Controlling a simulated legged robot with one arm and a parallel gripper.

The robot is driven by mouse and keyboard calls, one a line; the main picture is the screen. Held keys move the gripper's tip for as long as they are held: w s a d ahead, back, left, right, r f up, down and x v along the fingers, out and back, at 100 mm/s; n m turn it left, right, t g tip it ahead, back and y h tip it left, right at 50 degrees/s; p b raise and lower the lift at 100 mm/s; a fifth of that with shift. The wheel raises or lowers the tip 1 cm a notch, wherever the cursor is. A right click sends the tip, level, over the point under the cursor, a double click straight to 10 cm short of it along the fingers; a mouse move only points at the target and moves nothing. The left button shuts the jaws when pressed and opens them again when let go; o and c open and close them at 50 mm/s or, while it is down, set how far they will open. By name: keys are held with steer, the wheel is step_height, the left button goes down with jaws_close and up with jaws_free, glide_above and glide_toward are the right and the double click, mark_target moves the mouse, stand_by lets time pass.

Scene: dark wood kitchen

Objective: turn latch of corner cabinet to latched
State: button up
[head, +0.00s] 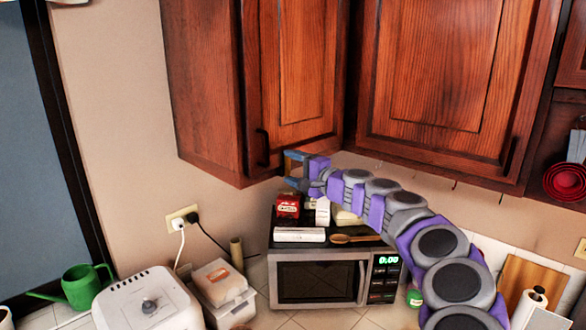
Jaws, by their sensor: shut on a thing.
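The corner cabinet (298,70) is dark reddish wood and hangs on the wall at the upper middle of the head view. Its doors look closed, with a dark vertical handle (262,148) low on the left door. My gripper (293,167) is at the lower edge of this cabinet, to the right of that handle and apart from it. Its blue-grey fingers are around a small brown piece, apparently the latch. The piece is mostly hidden by the fingers, so its turned position cannot be told.
Below stands a microwave (318,281) with boxes and a wooden spoon (355,239) on top. A white appliance (150,302) and a green watering can (82,286) stand at left. A wider cabinet door (440,70) is at right, its underside close above my arm.

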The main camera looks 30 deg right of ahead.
steer(key=shift+f, duration=0.25)
steer(key=o, duration=1)
steer(key=shift+w+d, duration=0.15)
steer(key=shift+w, duration=0.05)
steer(key=shift+o, duration=0.2)
steer(key=shift+s+r, duration=0.15)
steer(key=b+v, duration=0.1)
steer(key=v, duration=1.6)
steer(key=shift+s+d, duration=0.1)
steer(key=shift+d, duration=0.05)
